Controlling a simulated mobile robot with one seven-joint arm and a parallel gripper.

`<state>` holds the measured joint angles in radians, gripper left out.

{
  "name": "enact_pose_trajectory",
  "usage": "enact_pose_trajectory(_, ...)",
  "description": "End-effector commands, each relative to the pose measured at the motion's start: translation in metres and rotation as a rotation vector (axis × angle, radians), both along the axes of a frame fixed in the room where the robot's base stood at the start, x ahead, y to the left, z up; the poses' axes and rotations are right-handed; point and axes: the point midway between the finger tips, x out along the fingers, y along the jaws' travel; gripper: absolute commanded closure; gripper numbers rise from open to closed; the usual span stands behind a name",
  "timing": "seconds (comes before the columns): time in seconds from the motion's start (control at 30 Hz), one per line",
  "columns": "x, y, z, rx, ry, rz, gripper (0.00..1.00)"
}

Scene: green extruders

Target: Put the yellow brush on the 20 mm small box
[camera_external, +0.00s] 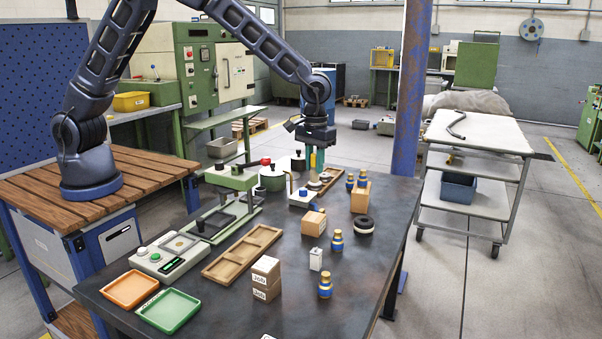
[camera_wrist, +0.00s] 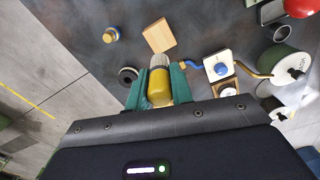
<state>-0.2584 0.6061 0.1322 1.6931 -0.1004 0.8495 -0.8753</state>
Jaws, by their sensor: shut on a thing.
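My gripper (camera_external: 316,165) hangs over the far part of the dark table, its teal fingers pointing down. In the wrist view my gripper (camera_wrist: 160,88) is shut on the yellow brush (camera_wrist: 160,90), which has a pale grey end. In the external view the brush is mostly hidden by the fingers. A small cardboard-brown box (camera_external: 314,222) stands nearer the camera; a brown box also shows ahead of the fingers in the wrist view (camera_wrist: 158,36). Another brown box (camera_external: 361,197) stands to the right. No 20 mm marking is readable, so I cannot tell which box it names.
A white unit with a blue button (camera_external: 303,197) and a green pot (camera_external: 272,177) stand left of my gripper. A black ring (camera_external: 363,225) and blue-gold bottles (camera_external: 337,240) are on the right. Two stacked boxes (camera_external: 266,280) and a wooden tray (camera_external: 242,254) stand nearer.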

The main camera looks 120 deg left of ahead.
Motion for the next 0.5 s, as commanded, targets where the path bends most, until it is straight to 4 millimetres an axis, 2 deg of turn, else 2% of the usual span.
enact_pose_trajectory(0.1, -0.001, 0.001, -0.027, 0.000, 0.002, 0.001, 1.00)
enact_pose_trajectory(0.23, 0.000, 0.000, -0.052, -0.001, 0.001, 0.000, 1.00)
enact_pose_trajectory(0.33, 0.000, 0.000, -0.064, -0.001, 0.000, 0.000, 1.00)
enact_pose_trajectory(0.5, 0.000, 0.000, -0.073, 0.000, 0.000, 0.000, 1.00)
